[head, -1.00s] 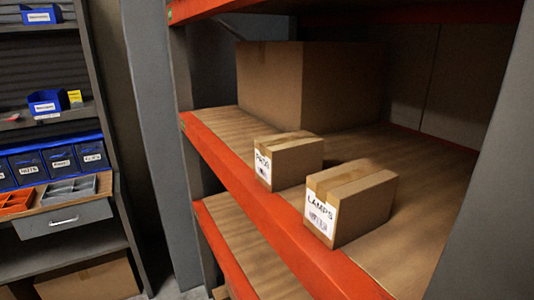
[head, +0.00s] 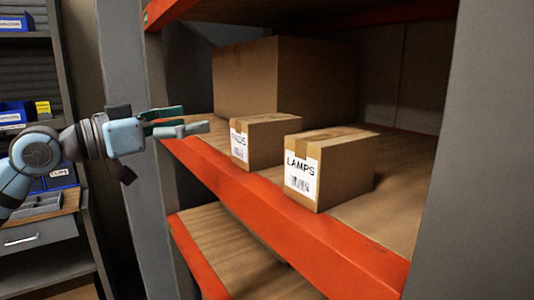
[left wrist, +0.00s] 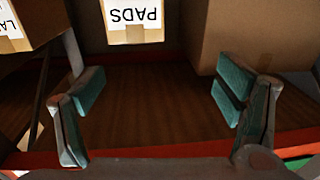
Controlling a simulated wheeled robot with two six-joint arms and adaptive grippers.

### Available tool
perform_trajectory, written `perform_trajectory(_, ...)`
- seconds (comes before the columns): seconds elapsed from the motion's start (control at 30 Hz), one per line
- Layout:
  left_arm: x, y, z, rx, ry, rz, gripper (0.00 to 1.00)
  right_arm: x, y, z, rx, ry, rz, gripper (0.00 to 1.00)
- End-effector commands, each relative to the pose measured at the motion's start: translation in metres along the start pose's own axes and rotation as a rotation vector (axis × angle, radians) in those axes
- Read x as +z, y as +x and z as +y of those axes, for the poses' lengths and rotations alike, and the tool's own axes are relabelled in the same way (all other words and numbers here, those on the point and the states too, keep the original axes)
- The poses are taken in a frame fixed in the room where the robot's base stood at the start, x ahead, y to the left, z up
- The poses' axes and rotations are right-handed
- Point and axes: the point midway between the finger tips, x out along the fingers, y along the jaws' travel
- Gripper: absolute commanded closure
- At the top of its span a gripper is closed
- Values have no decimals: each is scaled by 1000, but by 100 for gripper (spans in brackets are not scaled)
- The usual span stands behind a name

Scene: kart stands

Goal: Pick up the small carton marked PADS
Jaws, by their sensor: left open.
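The small carton marked PADS (head: 266,139) stands upright on the shelf, near its front edge, with its white label facing out. In the left wrist view, its label (left wrist: 134,13) shows upside down at the top, beyond the fingertips. My left gripper (head: 196,122) is open and empty, to the left of the PADS carton in the head view and apart from it. In the left wrist view, the left gripper (left wrist: 160,92) has its fingers wide apart with bare shelf board between them. My right gripper is out of view.
The carton marked LAMPS (head: 333,170) stands just right of the PADS carton. A large carton (head: 286,79) stands behind. The orange shelf beam (head: 290,219) runs along the front, with a grey upright (head: 147,150) at the left. Another rack with blue bins stands at the far left.

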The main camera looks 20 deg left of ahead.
Motion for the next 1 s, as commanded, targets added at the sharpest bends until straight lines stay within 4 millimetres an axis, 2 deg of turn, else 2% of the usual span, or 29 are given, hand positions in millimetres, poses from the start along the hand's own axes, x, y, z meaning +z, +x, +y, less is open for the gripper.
perform_trajectory(0.03,0,-4,18,40,4,-19,14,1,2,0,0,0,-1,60)
perform_trajectory(0.07,-1,-5,27,59,3,-28,14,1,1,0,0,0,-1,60)
perform_trajectory(0.17,-4,1,39,89,-2,-44,14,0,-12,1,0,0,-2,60)
perform_trajectory(0.4,-10,39,42,93,-8,-38,14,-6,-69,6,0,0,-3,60)
perform_trajectory(0.53,-8,61,44,91,-9,-34,14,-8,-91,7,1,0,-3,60)
perform_trajectory(0.83,1,91,43,85,-8,-37,14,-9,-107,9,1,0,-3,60)
perform_trajectory(1.0,5,124,40,89,-10,-35,14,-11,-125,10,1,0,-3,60)
